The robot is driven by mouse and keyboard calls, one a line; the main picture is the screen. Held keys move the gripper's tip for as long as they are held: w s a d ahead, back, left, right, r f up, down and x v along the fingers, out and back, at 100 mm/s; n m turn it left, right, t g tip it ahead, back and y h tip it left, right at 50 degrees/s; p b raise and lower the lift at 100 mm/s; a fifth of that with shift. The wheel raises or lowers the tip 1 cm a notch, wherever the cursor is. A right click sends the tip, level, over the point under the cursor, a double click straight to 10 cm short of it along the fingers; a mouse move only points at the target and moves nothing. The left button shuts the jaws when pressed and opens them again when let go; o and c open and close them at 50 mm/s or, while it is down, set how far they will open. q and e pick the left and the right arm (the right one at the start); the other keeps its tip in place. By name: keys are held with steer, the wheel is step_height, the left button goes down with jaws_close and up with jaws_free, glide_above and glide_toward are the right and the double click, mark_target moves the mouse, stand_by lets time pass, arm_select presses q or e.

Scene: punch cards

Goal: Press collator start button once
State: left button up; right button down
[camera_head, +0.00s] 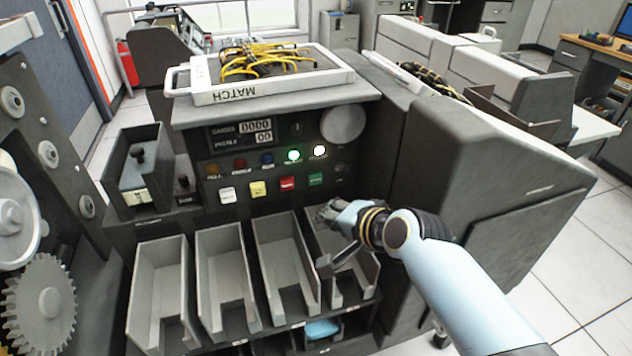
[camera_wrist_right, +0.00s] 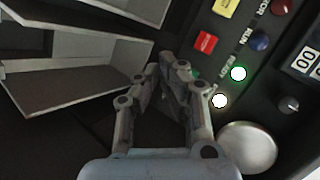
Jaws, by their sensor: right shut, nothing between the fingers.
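The collator's control panel (camera_head: 245,165) faces me with a row of square buttons: white (camera_head: 227,194), yellow (camera_head: 257,189), red (camera_head: 287,184) and green (camera_head: 316,179). Their labels are too small to read surely. My right gripper (camera_head: 332,212) is shut and empty, below the green button and above the rightmost card pocket. In the right wrist view the shut fingers (camera_wrist_right: 172,82) cover most of the green button (camera_wrist_right: 195,74); whether they touch it I cannot tell. The red button (camera_wrist_right: 205,42) is clear beside them. My left gripper is not in view.
A green lamp (camera_head: 293,155) and a white lamp (camera_head: 320,151) are lit above the buttons. Several open card pockets (camera_head: 222,265) jut out below the panel. A round knob (camera_head: 343,124) sits at upper right. A grey cabinet (camera_head: 480,190) stands right of the panel.

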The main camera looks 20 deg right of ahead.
mark_target(315, 178)
steer(key=w+b, duration=0.2)
steer(key=w, duration=0.5)
steer(key=shift+a+b, duration=0.15)
steer(key=shift+b, duration=0.25)
steer(key=shift+w, duration=0.15)
stand_by(0.9)
steer(key=shift+w, duration=0.25)
